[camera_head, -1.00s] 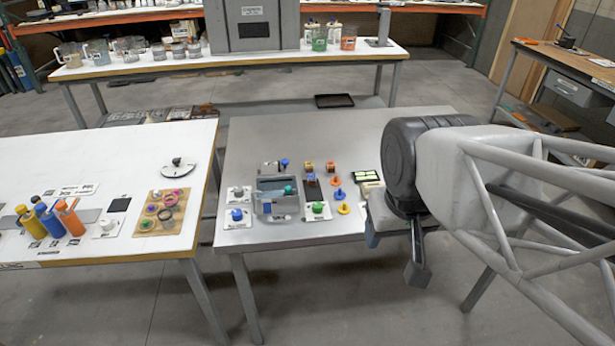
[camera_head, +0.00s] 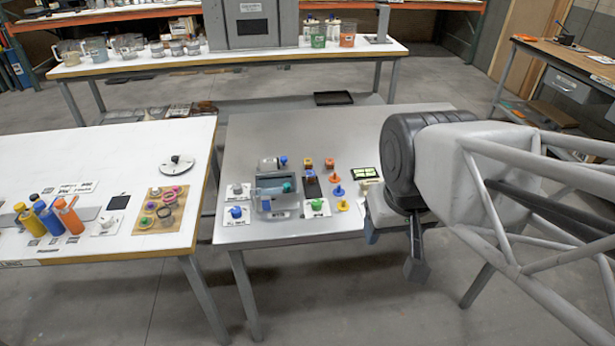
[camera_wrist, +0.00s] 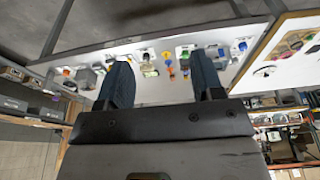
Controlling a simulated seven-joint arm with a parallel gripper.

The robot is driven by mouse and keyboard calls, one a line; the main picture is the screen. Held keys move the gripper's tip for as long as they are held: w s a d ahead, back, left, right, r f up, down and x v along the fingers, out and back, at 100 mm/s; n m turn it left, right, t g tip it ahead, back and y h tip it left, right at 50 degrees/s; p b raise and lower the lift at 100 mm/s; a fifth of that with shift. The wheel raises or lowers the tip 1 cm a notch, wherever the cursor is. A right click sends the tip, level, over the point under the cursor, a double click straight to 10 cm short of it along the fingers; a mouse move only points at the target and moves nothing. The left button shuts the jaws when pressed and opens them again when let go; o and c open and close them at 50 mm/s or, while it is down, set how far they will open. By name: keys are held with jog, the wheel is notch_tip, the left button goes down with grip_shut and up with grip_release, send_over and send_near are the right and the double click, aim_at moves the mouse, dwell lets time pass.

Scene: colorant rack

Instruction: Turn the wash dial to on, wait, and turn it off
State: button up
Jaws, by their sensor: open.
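Several dials on white labelled plates stand on the grey table; the labels are too small to read, so I cannot tell which is the wash dial. A blue dial (camera_head: 236,211) and a white-grey dial (camera_head: 237,189) sit at the table's left edge. A green dial (camera_head: 317,204) sits near the front edge. The wrist view shows the blue dial (camera_wrist: 243,46) and green dial (camera_wrist: 185,54) too. My gripper (camera_wrist: 163,75) has its dark blue fingers spread, with nothing held. It is away from the dials, at the table's right front in the head view.
The white table (camera_head: 60,165) at left holds bottles and another white dial (camera_head: 106,221). The grey table's back is clear.

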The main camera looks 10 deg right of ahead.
jog(key=shift+w, duration=0.1)
jog(key=n+g, duration=0.3)
jog(key=n, duration=1.3)
send_over(316, 202)
notch_tip(316, 202, down, 23)
jog(key=shift+w+r, duration=0.1)
jog(key=shift+r, duration=0.1)
jog(key=shift+f, duration=3.85)
